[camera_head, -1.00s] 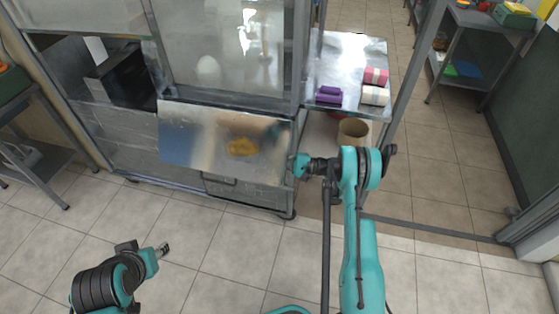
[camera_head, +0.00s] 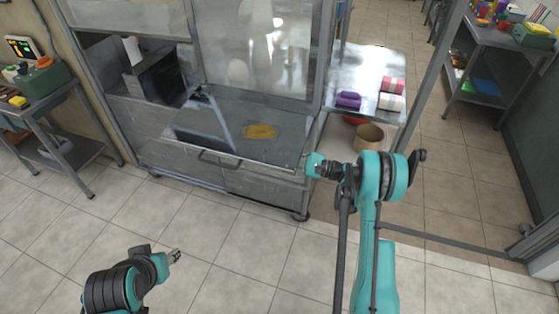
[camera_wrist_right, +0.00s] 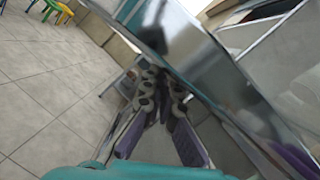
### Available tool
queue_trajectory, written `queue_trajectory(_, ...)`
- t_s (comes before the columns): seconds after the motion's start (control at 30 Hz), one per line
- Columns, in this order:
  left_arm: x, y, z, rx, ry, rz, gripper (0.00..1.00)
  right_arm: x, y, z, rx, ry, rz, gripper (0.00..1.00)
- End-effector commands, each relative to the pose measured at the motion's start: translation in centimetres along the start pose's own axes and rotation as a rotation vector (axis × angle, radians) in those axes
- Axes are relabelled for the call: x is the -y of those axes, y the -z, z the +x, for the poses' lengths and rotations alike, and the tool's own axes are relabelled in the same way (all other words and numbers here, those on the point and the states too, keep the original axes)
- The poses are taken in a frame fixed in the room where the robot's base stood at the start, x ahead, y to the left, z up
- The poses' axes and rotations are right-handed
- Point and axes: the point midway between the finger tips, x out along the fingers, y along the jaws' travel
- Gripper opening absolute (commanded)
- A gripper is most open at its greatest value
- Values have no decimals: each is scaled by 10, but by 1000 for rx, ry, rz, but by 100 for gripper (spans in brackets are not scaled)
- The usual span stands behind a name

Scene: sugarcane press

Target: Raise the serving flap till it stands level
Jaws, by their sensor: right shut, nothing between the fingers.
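The serving flap (camera_head: 215,118) is a shiny metal panel on the front of the cart. It is swung up, close to level, with its front edge standing out toward me; I cannot tell if it is exactly level. A yellow-brown patch shows on it. My right gripper (camera_head: 312,165) is at the flap's right front corner, shut and empty. In the right wrist view its fingers (camera_wrist_right: 160,85) lie beside and below the shiny panel (camera_wrist_right: 215,65); contact is unclear. My left gripper (camera_head: 175,256) is low at the left, away from the flap, and its finger gap is too small to judge.
A metal side shelf (camera_head: 360,62) holds purple, pink and white blocks. A beige bin (camera_head: 369,137) stands below it. A cart post rises beside my right arm. A side table (camera_head: 45,95) stands at left. The tiled floor in front is clear.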

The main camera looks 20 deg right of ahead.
Motion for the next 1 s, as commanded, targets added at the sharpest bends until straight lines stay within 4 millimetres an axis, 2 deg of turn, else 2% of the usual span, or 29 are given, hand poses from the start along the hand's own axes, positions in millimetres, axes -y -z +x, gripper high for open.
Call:
queue_trajectory(0.1,0,2,-3,0,0,0,40,5,-10,2,-1,0,0,0)
queue_trajectory(0.33,0,3,-4,0,0,0,40,10,-20,5,-2,1,-1,0)
queue_trajectory(1.0,0,3,-5,0,0,0,40,13,-24,6,1,3,-1,0)
